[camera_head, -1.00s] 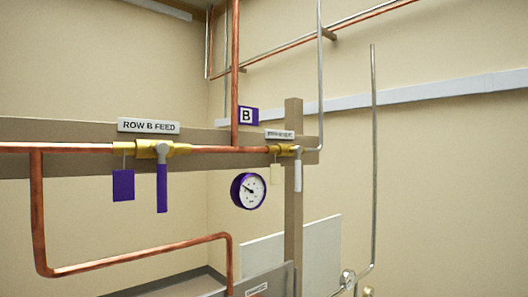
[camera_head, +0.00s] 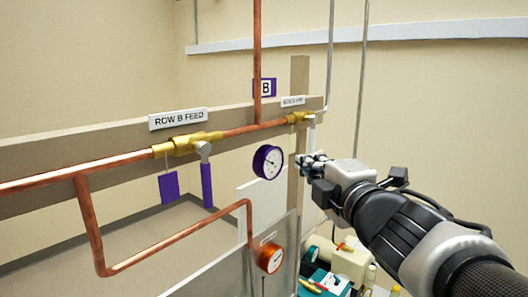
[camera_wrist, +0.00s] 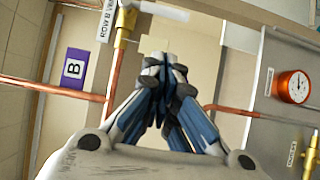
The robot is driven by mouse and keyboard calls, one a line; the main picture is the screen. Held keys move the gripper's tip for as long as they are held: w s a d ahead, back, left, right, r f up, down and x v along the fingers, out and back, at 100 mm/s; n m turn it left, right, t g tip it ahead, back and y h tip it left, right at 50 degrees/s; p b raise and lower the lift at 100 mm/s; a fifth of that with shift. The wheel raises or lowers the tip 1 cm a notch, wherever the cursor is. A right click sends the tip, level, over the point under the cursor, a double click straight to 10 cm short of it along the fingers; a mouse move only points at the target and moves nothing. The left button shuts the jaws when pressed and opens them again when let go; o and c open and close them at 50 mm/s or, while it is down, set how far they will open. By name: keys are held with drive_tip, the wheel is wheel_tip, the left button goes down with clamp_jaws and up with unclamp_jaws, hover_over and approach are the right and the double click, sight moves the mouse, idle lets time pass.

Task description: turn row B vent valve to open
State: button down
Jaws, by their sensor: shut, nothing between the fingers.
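The row B vent valve (camera_head: 297,118) is a small brass valve at the right end of the copper pipe, below a white label (camera_head: 293,101). Its pale handle (camera_head: 311,135) hangs down, across the line of the pipe. In the wrist view the brass body (camera_wrist: 124,22) shows at the top, beside a label reading "ROW B V", partly cut off. My gripper (camera_head: 304,159) is just below and right of the handle in the head view. In the wrist view my gripper (camera_wrist: 165,62) has its fingertips together, with nothing between them. I cannot tell whether it touches the handle.
The row B feed valve (camera_head: 190,143) has a purple handle (camera_head: 207,185) hanging down and a purple tag (camera_head: 168,187). A purple-rimmed gauge (camera_head: 268,162) hangs left of my gripper. An orange gauge (camera_head: 271,257) is lower. A bench with several small items is at bottom right.

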sight(312, 137)
drive_tip(key=w+d+p, duration=0.1)
drive_tip(key=w, duration=0.7)
drive_tip(key=shift+d, duration=0.15)
drive_tip(key=shift+f+b, duration=0.2)
drive_tip(key=shift+b, duration=0.25)
